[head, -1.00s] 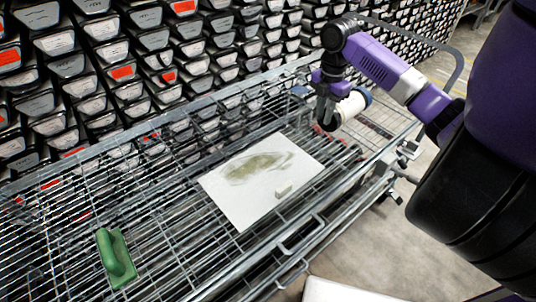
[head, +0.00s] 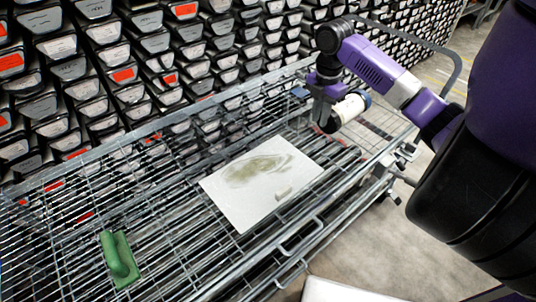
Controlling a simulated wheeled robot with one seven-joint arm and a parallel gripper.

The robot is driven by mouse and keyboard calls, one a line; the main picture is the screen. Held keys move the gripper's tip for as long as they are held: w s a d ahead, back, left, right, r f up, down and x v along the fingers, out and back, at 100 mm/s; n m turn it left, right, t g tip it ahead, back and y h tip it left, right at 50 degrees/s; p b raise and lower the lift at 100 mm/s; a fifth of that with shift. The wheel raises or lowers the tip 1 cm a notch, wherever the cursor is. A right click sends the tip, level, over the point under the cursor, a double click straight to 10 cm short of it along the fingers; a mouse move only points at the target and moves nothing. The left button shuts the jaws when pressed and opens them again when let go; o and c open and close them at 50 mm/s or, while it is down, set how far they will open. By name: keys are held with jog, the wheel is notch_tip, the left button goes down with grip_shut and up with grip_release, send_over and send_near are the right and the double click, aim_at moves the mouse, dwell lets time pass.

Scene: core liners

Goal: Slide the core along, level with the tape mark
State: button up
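A pale cylinder (head: 349,108), which looks like the core in its liner, is at the far right part of the wire cart. It has a blue band at its right end and a dark near end. My gripper (head: 321,112) points down at the cylinder's left, near end, touching or very close to it. The fingers partly overlap the cylinder, and I cannot tell whether they are closed on it. I cannot make out a tape mark.
The wire cart (head: 160,150) has raised rails and a handle on the right. Racks of trays (head: 120,75) stand close behind.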

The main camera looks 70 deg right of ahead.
notch_tip(320, 180, up, 8)
jog(key=p, duration=0.5)
jog(key=shift+f, duration=0.1)
dwell(0.5)
